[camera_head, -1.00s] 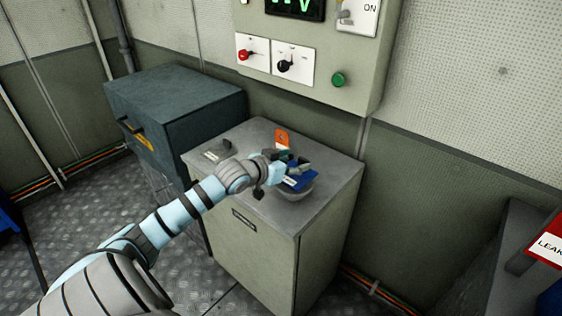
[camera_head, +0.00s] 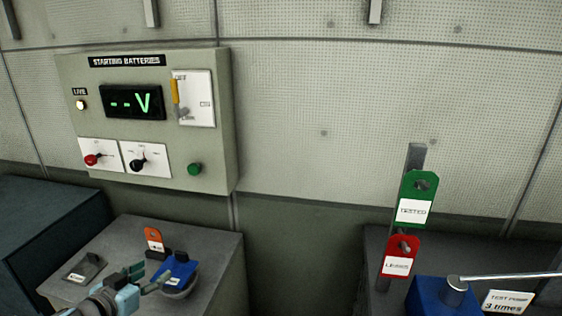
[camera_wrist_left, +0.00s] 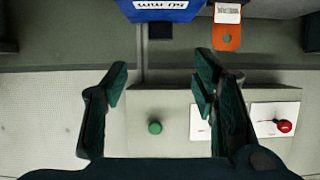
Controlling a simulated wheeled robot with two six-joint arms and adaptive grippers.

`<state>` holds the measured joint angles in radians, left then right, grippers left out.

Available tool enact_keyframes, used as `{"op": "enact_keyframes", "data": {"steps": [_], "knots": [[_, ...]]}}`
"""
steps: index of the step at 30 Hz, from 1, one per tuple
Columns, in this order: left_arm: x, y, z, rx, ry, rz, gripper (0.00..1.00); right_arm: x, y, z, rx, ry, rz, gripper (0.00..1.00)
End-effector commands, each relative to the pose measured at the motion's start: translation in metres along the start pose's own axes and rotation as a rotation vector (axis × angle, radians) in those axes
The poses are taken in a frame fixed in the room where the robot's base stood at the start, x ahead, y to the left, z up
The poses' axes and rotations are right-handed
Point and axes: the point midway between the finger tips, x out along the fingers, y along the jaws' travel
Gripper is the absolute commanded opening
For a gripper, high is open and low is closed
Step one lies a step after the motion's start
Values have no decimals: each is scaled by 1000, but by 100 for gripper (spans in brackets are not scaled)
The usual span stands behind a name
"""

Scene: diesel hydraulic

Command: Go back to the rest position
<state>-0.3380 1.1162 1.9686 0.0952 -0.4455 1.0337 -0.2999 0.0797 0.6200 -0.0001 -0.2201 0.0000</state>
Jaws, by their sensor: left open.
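My left gripper (camera_head: 147,278) is over the grey cabinet top (camera_head: 212,250) at the lower left of the head view. In the left wrist view its two dark green fingers (camera_wrist_left: 160,80) are spread apart with nothing between them. My right gripper is not in view.
The starting-batteries panel (camera_head: 145,65) is on the wall behind, with a red knob (camera_head: 92,160), black knob (camera_head: 137,165) and green button (camera_head: 194,169). A green TESTED tag (camera_head: 417,190) and red tag (camera_head: 400,267) hang at right, near a blue test pump (camera_head: 440,297). A dark box (camera_head: 50,235) stands at left.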

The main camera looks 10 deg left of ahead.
Motion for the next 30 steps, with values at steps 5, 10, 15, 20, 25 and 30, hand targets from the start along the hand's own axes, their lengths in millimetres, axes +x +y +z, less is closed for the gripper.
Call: {"op": "enact_keyframes", "data": {"steps": [5, 10, 15, 20, 25, 30], "knots": [[-14, 24, 63, 13, -120, -70, 53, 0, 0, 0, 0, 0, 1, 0], [-59, 73, 150, 64, -376, -134, 53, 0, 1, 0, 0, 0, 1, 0], [-112, 121, 203, 104, -615, -110, 53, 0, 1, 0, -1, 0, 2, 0], [-164, 166, 232, 122, -815, -30, 53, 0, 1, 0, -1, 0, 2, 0], [-143, 168, 288, 129, -893, -14, 53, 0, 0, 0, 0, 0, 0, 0], [-117, 160, 362, 120, -932, -20, 53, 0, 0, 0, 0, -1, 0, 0]]}}
